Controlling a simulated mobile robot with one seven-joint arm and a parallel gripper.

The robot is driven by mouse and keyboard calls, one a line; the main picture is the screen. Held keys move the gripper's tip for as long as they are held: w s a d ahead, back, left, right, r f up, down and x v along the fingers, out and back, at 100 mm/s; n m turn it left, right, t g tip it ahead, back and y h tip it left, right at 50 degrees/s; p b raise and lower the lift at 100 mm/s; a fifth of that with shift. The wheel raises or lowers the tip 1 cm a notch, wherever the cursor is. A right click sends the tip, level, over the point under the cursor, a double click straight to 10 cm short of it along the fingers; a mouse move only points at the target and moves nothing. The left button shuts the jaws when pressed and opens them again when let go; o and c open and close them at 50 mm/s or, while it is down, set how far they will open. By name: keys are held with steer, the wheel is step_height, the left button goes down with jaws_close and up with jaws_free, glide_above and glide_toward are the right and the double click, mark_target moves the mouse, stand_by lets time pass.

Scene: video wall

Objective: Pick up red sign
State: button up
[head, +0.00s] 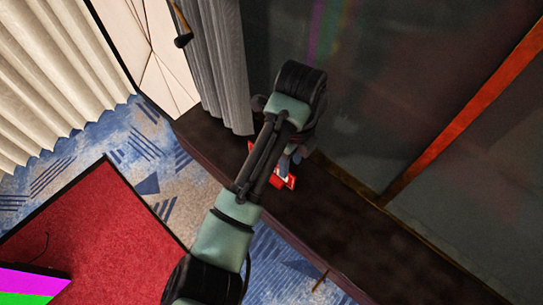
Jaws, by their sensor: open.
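The red sign (290,181) lies on a dark ledge (330,212) in the head view. It is red with some white marking, and my arm covers part of it. My arm reaches over the ledge from below. My gripper (287,166) points down at the sign and is mostly hidden behind my wrist and arm links. It is open. I cannot tell whether its fingers touch the sign or are around it.
A dark glossy wall (400,90) with an orange diagonal strip (465,125) rises behind the ledge. A grey curtain (223,65) hangs at the ledge's left end. Blue patterned carpet (150,150) and a red mat (95,225) lie at left. The ledge to the right is clear.

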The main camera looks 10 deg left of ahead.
mark_target(290, 173)
step_height(290, 173, down, 4)
steer(key=shift+w+r, duration=0.15)
steer(key=shift+f+p, duration=0.5)
steer(key=shift+p, duration=0.1)
steer(key=f, duration=0.2)
steer(key=f+p, duration=0.1)
steer(key=shift+s+d+f, duration=0.2)
steer(key=shift+s+f, duration=0.1)
steer(key=shift+f, duration=0.4)
jaws_close()
